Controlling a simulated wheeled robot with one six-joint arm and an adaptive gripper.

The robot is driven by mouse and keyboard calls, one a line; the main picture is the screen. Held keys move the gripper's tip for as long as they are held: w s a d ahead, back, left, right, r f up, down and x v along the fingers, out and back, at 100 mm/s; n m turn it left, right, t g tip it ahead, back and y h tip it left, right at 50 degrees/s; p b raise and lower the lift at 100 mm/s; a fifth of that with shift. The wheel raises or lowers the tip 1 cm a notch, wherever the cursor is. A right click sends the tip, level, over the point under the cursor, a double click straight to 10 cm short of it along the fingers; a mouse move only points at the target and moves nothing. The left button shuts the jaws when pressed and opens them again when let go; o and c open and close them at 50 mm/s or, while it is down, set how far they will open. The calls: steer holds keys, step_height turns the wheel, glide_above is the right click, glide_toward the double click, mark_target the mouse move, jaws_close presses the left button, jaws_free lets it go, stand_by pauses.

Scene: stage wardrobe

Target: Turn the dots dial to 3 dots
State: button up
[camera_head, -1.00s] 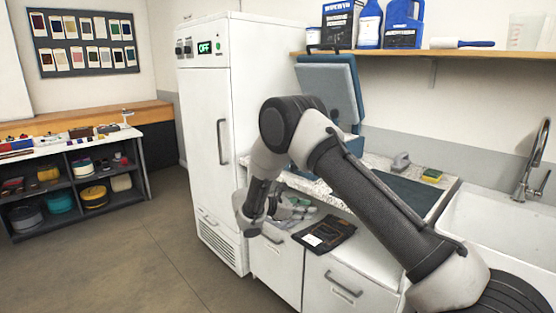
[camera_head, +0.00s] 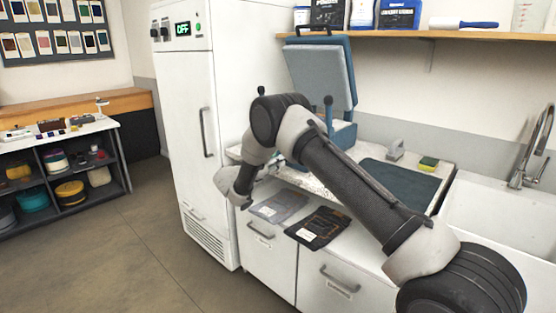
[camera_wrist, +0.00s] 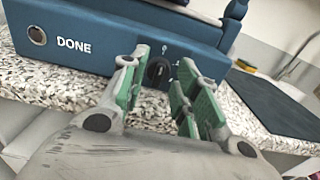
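The dots dial is a black knob (camera_wrist: 158,72) with a light pointer mark on the blue front of a press, in the wrist view. A small white mark is above it and white markings are at its right, too small to count. My gripper (camera_wrist: 163,62) is open, its green-padded fingers on either side of the dial in the picture. I cannot tell whether they touch it. The press (camera_wrist: 95,22) has a DONE label and a round button (camera_wrist: 37,35) left of the dial.
A speckled worktop (camera_wrist: 268,125) lies under the press, with a dark mat (camera_head: 398,181) at right. A dark pouch (camera_head: 317,228) and a grey one (camera_head: 278,205) lie on the cabinet in front. A tall white cabinet (camera_head: 180,120) reading OFF stands left.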

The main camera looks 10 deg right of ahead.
steer(key=shift+x, duration=0.8)
jaws_close()
